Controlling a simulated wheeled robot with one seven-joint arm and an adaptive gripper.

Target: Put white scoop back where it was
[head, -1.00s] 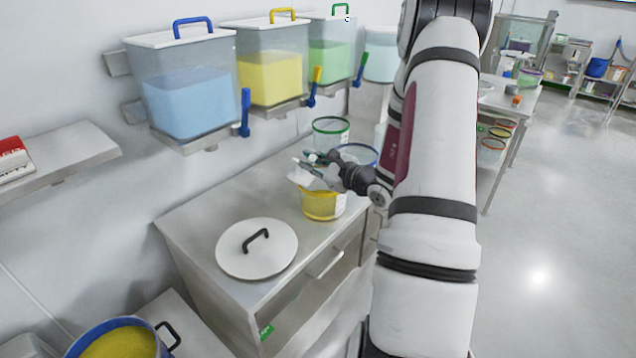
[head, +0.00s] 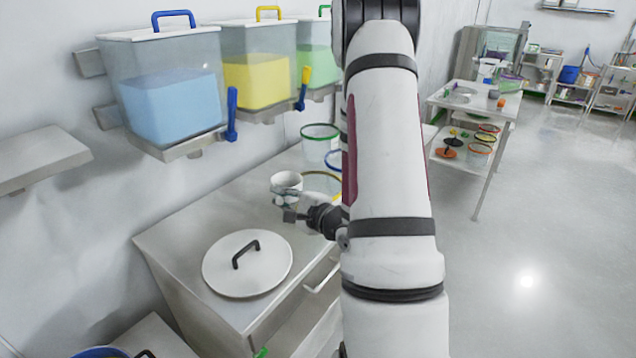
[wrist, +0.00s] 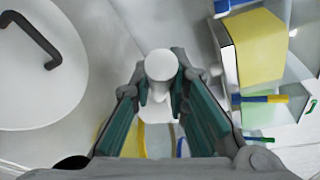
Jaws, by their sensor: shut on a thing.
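My gripper (head: 296,204) is shut on the white scoop (head: 286,182), whose cup shows above the steel cabinet top in the head view. In the wrist view the white scoop (wrist: 160,72) sits between the two fingers of my gripper (wrist: 160,98). A yellow-rimmed tub (head: 322,174) stands just right of the scoop, partly hidden by my arm. The scoop's far side and the exact grip on it are hidden.
A round white lid with a black handle (head: 247,264) lies on the cabinet top (head: 185,235). A green-rimmed tub (head: 320,140) stands behind. Wall bins of blue (head: 172,105), yellow (head: 257,80) and green powder hang above. An empty-looking shelf (head: 40,160) is at left.

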